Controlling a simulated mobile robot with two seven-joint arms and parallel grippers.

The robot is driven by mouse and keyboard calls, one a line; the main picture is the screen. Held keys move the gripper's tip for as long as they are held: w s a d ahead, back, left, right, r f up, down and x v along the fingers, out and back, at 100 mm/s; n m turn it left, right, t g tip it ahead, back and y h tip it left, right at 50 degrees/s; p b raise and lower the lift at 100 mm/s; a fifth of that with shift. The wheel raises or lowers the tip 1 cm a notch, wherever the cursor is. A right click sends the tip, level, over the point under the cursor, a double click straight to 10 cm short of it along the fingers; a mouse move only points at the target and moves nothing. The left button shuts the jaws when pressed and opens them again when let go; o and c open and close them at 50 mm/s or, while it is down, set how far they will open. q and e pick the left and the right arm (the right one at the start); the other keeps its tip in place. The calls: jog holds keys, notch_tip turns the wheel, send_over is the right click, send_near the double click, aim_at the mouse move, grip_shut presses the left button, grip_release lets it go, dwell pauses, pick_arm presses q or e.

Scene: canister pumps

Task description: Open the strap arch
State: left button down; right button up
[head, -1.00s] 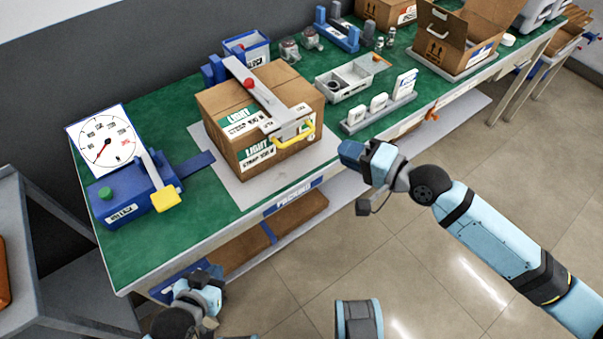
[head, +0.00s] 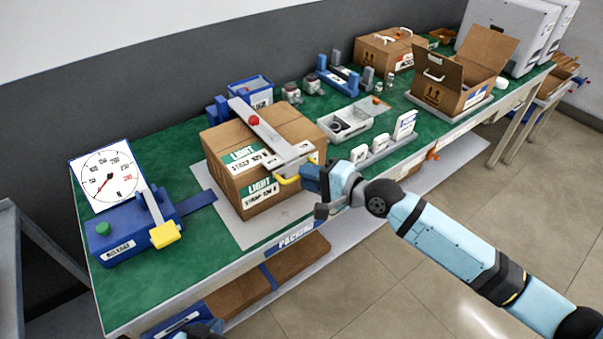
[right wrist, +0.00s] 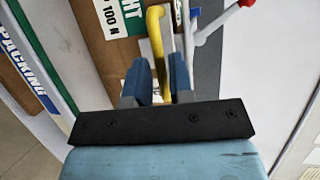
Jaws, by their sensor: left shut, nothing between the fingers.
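The strap arch (head: 262,128) is a grey bar with a red knob, lying across the top of a closed brown carton (head: 232,162). A yellow handle (head: 288,180) sits at its front end; it also shows in the right wrist view (right wrist: 158,45). My right gripper (head: 312,178) is at this handle, which passes between its two fingers (right wrist: 160,82). Whether the fingers press on it I cannot tell. My left gripper (head: 205,329) is shut and empty at the bottom edge, mostly cut off.
A blue device with a dial (head: 106,183) and a yellow-tipped lever (head: 165,234) stands left of the carton. An open carton (head: 462,75) is farther right. Clear floor lies in front.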

jog(key=shift+x, duration=1.15)
grip_shut()
